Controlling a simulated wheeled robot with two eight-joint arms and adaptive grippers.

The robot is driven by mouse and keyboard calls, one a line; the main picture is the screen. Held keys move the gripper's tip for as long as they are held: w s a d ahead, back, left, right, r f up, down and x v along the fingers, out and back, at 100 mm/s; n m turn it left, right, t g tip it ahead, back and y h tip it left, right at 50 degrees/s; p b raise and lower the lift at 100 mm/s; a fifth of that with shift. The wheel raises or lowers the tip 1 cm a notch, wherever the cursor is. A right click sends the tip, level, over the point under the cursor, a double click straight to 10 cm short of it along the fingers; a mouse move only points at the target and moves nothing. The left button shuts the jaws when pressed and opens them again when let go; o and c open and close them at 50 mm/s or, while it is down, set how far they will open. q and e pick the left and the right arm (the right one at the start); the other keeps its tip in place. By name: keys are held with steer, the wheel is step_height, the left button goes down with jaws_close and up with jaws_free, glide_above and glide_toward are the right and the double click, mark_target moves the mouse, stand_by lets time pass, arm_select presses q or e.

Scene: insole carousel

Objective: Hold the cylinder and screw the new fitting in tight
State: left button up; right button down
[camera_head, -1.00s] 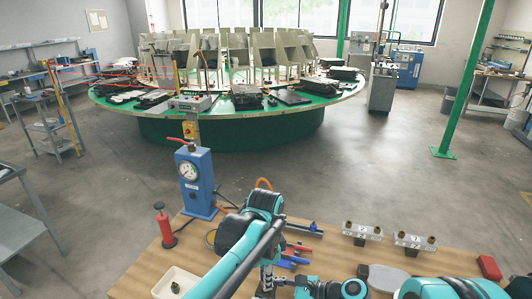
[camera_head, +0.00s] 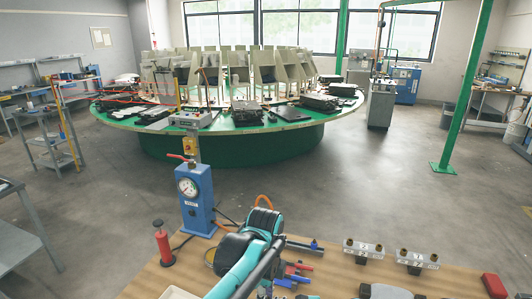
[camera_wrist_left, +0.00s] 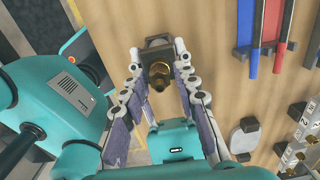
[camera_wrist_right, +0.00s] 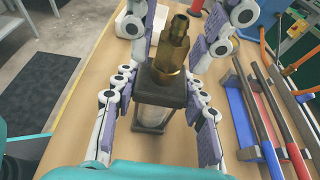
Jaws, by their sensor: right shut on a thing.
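The cylinder (camera_wrist_right: 153,112), with dark square end caps, stands between the fingers of my right gripper (camera_wrist_right: 158,85), which is shut on it. A brass fitting (camera_wrist_right: 172,45) sits upright on its upper cap; whether it is fully seated I cannot tell. The fitting also shows end-on in the left wrist view (camera_wrist_left: 158,75). My left gripper (camera_wrist_left: 160,52) is open, its fingers on either side of the fitting with gaps between. Its fingers also show in the upper part of the right wrist view. The head view hides the cylinder and both gripper tips.
A blue gauge stand (camera_head: 197,195) and a red hand pump (camera_head: 163,243) stand at the bench's left. Racks with brass fittings (camera_head: 363,248) (camera_head: 416,259) and a red block (camera_head: 493,285) are at the right. Red and blue tools lie near my left arm.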

stand_by(0.3)
arm_select(q)
step_height(320, 180, up, 12)
stand_by(0.4)
arm_select(e)
steer(key=c, duration=0.8)
jaws_free()
